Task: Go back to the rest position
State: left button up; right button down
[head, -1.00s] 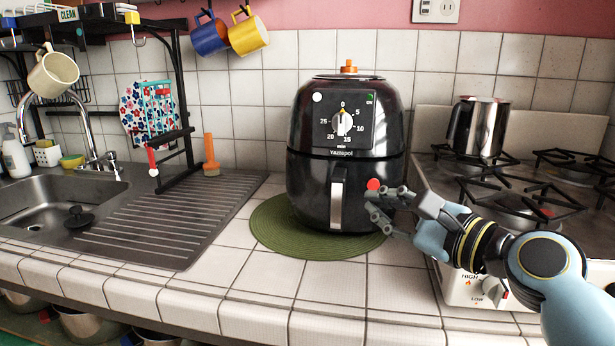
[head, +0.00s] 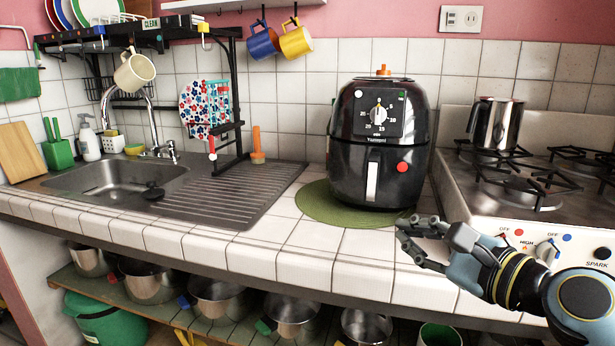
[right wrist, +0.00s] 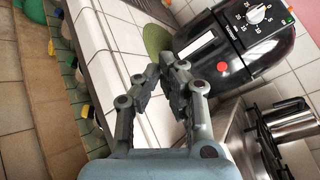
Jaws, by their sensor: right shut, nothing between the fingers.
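My right gripper (head: 405,232) is in front of the counter edge, at the lower right of the head view. Its fingertips are together and hold nothing, as the right wrist view also shows (right wrist: 172,62). The black air fryer (head: 380,150) stands upright on a round green mat (head: 325,207), behind the gripper and apart from it. Its drawer looks closed. It also shows tilted in the right wrist view (right wrist: 265,50). My left gripper is in neither view.
The stove (head: 475,200) with a steel pot (head: 497,122) is on the right. A sink (head: 120,180) and drainboard (head: 235,190) are on the left. Several pots and a green bucket (head: 95,318) stand below the counter. The tiled counter front (head: 330,270) is bare.

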jog(key=s+d+f+n+g+h, duration=0.1)
jog(key=s+d+f+g+h, duration=0.15)
jog(key=s+f, duration=0.7)
jog(key=s+d+f+n+g+h+b, duration=0.1)
jog(key=s+d+f+g, duration=0.15)
jog(key=f, duration=1.35)
jog(key=s+d+f+n+g+h, duration=0.25)
jog(key=s+f, duration=0.25)
jog(key=f, duration=0.8)
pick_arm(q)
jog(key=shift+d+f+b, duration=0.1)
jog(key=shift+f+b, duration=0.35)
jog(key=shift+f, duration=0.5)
pick_arm(e)
jog(key=s+d+f+n+g+h, duration=0.1)
jog(key=s+f+n, duration=0.4)
jog(key=s, duration=0.6)
jog(key=s+d+f+n+g+h, duration=0.1)
jog(key=s+d+f+n+g, duration=0.2)
jog(key=s, duration=0.8)
jog(key=s+d+f+n+g+h, duration=0.1)
jog(key=s+d+f+n+g, duration=0.1)
jog(key=s+f+n, duration=0.6)
jog(key=s+d+f, duration=0.1)
jog(key=s, duration=0.2)
jog(key=shift+d+f, duration=0.25)
jog(key=shift+d, duration=0.05)
